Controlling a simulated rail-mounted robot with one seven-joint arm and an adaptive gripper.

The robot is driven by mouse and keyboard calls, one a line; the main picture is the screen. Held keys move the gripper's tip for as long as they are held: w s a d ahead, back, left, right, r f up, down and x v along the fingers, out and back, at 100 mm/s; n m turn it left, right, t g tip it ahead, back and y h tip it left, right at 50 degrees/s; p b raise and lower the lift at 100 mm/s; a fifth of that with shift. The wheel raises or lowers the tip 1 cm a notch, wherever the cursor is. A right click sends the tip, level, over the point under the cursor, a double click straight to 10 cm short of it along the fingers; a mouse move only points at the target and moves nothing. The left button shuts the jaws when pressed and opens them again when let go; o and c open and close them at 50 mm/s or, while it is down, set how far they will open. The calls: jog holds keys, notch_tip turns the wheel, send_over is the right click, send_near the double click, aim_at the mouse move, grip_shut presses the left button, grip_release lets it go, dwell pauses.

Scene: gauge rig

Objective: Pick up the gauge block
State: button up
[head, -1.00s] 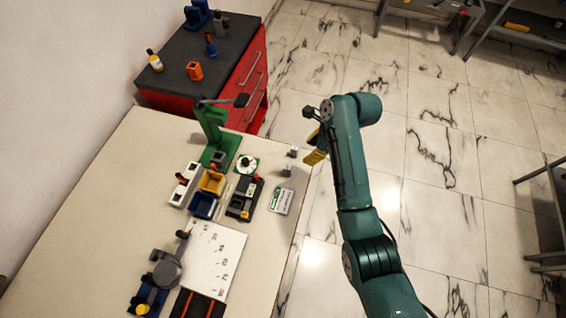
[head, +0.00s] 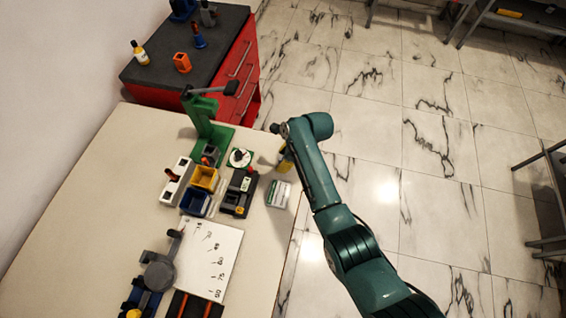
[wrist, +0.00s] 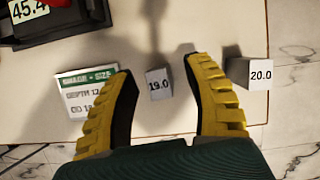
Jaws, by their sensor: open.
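A small grey gauge block marked 19.0 (wrist: 159,84) stands on the table between my gripper's yellow fingers in the wrist view. A second grey block marked 20.0 (wrist: 248,75) stands to the right, outside the right finger and close to it. My gripper (wrist: 165,75) is open and empty, with gaps on both sides of the 19.0 block. In the head view my gripper (head: 285,160) is over the table's right edge and hides the blocks.
A black device reading 45.4 (wrist: 28,10) sits beyond the card. A green stand (head: 207,125), a white round dial (head: 239,158), and yellow (head: 205,178) and blue (head: 194,203) bins are left of my gripper. The table edge is close by on the right.

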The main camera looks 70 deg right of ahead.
grip_shut()
dwell(0.4)
